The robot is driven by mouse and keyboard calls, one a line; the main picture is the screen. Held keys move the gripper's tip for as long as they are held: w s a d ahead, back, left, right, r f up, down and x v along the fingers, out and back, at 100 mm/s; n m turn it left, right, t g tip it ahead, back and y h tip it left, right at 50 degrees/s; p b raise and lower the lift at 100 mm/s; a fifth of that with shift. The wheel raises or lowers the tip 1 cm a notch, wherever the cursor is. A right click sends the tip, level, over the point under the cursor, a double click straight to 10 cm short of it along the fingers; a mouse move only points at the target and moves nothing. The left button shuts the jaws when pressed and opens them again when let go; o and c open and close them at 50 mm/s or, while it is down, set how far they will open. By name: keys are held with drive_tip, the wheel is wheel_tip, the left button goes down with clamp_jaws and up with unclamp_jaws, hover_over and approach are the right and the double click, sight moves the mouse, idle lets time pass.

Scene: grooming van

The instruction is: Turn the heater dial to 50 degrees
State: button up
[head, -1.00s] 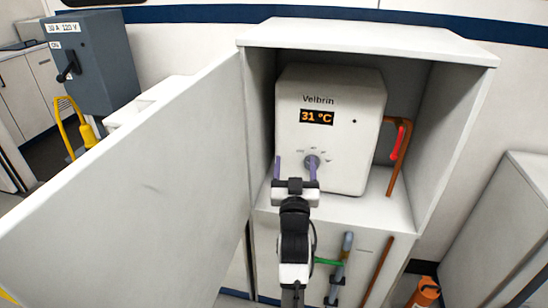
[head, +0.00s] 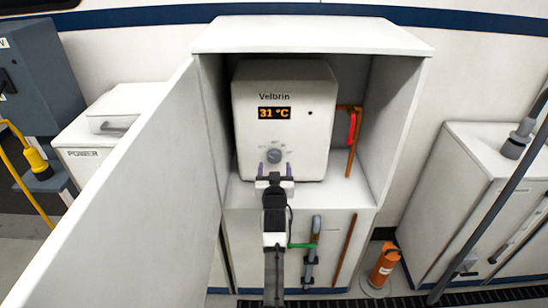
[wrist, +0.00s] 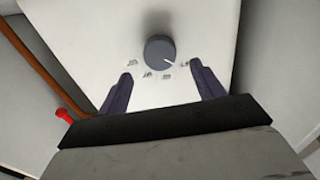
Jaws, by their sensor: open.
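The white heater (head: 284,120) marked Velbrin stands in an open cabinet, and its orange display (head: 274,113) reads 31 °C. The round grey dial (head: 274,156) is on its lower front, with small marks around it that are too small to read. In the wrist view the dial (wrist: 160,50) carries a white pointer line. My gripper (head: 275,172) is open, its two purple fingers apart. It is just below the dial in the head view. In the wrist view my gripper (wrist: 160,85) has its fingertips short of the dial, one to each side, not touching it.
The cabinet door (head: 125,185) stands wide open on the left. A copper pipe with a red lever (head: 352,127) is right of the heater. An orange cylinder (head: 384,263) stands on the floor at right. The space in front of the dial is clear.

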sight(274, 158)
drive_tip(key=shift+w+p, duration=0.4)
drive_tip(key=shift+w, duration=2)
drive_tip(key=shift+c, duration=0.5)
drive_tip(key=c, duration=0.9)
